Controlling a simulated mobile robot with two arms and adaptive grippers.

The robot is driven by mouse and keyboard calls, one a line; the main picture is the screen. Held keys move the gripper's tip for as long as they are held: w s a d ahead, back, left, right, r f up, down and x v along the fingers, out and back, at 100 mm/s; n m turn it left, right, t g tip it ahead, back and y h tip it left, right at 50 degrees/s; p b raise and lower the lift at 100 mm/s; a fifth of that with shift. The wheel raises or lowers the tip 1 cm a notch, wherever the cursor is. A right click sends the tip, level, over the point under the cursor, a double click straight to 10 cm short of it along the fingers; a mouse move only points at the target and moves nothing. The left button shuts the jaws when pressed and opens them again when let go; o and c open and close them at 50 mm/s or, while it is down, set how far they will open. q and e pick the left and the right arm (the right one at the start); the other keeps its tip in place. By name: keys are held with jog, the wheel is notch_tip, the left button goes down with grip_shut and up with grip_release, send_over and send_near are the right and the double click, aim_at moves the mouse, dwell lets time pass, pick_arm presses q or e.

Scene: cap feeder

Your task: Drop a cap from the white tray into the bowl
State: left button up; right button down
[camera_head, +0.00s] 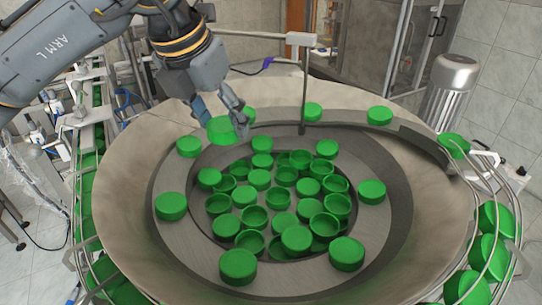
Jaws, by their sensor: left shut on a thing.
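My left gripper (222,117) comes in from the upper left and is shut on a green cap (221,130). It holds this cap above the far left part of the large metal bowl (134,200). Many loose green caps lie in the bowl's middle, some open side up, such as this cap (255,217). Others sit spaced along the ring around the middle, such as this cap (171,206). No white tray can be made out. My right gripper is not in view.
A thin metal post with a grey box (300,39) stands at the bowl's far side. A rail with green caps (490,256) curves around the right edge. A ribbed grey motor (450,92) stands at the back right.

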pick_arm(q)
jog(key=shift+s+f+b, duration=0.3)
jog(key=shift+s, duration=0.45)
jog(key=shift+s+f+b, duration=0.25)
jog(key=shift+f+b, duration=0.15)
jog(key=shift+f, duration=0.45)
jog(key=x, duration=0.2)
jog(key=b+x, duration=0.1)
jog(key=shift+a+f, duration=0.25)
jog(key=shift+a, duration=0.05)
jog(key=shift+s, duration=0.15)
jog(key=o, duration=0.6)
jog(key=shift+o, duration=1)
send_near(218, 137)
jog(key=shift+a+f, duration=0.1)
jog(key=shift+f, duration=0.75)
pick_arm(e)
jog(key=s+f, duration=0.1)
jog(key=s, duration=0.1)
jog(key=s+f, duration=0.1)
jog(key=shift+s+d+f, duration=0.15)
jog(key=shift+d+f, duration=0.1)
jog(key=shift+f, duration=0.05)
